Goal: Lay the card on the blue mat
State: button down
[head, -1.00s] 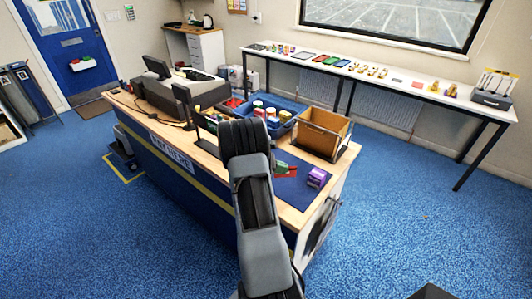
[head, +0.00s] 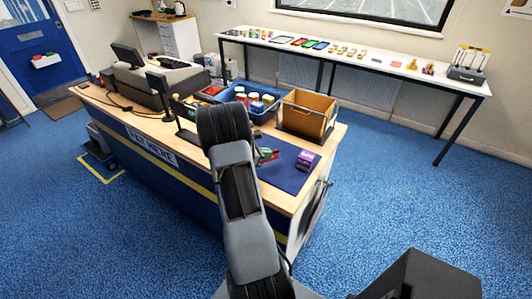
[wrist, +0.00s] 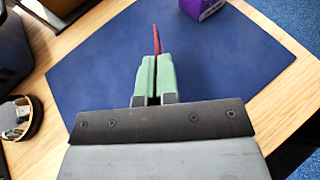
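My gripper (wrist: 154,80) has green fingers closed on a thin red card (wrist: 156,38), which is seen edge-on and sticks out past the fingertips. The blue mat (wrist: 90,70) lies flat on the wooden counter beneath them. In the head view the card (head: 275,154) shows as a small red strip above the mat (head: 287,178), beside my gripper (head: 266,154). Whether the card touches the mat I cannot tell. My arm hides part of the mat's left side.
A purple box (head: 307,160) stands on the mat's right part. Behind the mat is an open wooden-sided bin (head: 308,112), with a blue crate (head: 234,96) of bottles to its left. A round tin (wrist: 20,117) sits left of the mat.

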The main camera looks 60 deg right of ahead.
jog(key=shift+f+b, duration=0.3)
jog(key=shift+f, duration=0.45)
jog(key=c, duration=1.8)
grip_release()
jog(key=o, duration=0.5)
jog(key=shift+w+a, duration=0.1)
jog(key=b+v, duration=0.2)
jog(key=v, duration=1.1)
jog(key=shift+w+a, duration=0.15)
jog(key=shift+a, duration=0.1)
